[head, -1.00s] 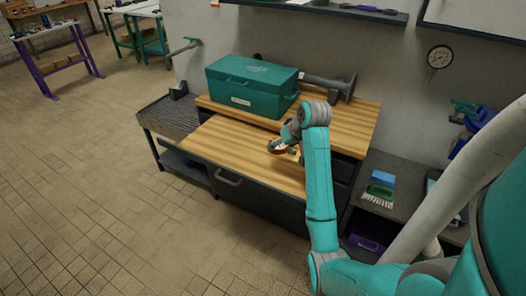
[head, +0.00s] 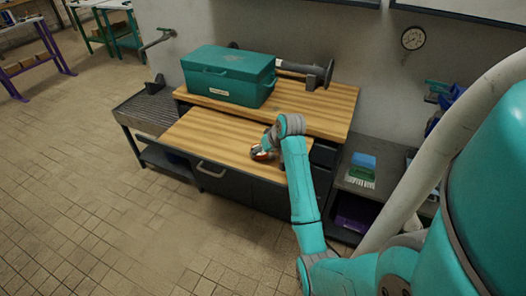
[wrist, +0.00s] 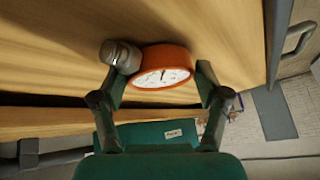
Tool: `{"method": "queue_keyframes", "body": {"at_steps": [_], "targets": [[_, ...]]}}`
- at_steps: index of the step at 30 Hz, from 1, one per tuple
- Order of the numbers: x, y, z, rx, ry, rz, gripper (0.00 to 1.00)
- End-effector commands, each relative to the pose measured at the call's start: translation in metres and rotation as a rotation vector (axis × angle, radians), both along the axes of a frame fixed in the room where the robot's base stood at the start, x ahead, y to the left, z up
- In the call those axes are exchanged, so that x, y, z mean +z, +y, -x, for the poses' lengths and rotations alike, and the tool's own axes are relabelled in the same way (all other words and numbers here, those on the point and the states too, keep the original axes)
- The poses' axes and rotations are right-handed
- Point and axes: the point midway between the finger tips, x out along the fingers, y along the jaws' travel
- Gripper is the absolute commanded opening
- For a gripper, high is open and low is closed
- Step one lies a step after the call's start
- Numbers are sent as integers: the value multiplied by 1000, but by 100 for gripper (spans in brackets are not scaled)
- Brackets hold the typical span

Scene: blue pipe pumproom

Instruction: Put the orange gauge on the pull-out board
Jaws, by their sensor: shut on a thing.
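The orange gauge (wrist: 163,58) has a round orange case, a white dial and a grey metal fitting (wrist: 120,55). It also shows as a small orange patch in the head view (head: 261,153). My gripper (wrist: 163,80) is shut on the gauge, with one finger at each side. In the head view my gripper (head: 264,150) is over the right part of the pull-out board (head: 205,138), a wooden slab in front of the bench. The board also fills much of the wrist view (wrist: 225,25). I cannot tell whether the gauge touches it.
A teal toolbox (head: 228,76) stands on the higher bench top (head: 310,112) behind the board, beside a grey flanged pipe (head: 305,70). A blue block (head: 364,160) and a green brush (head: 361,173) lie on a grey shelf at right. The board's left part is clear.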

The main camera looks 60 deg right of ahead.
Motion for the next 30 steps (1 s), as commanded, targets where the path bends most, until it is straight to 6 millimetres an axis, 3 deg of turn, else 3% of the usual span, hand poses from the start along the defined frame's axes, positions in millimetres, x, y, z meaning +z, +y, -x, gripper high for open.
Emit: {"method": "queue_keyframes", "body": {"at_steps": [1, 3, 4, 17, 30], "targets": [[-1, 0, 0, 0, 0, 0, 79], [-1, 0, 0, 0, 0, 0, 97], [-1, 0, 0, 0, 0, 0, 100], [5, 1, 2, 0, -1, 1, 100], [71, 15, 42, -2, -2, 2, 100]]}}
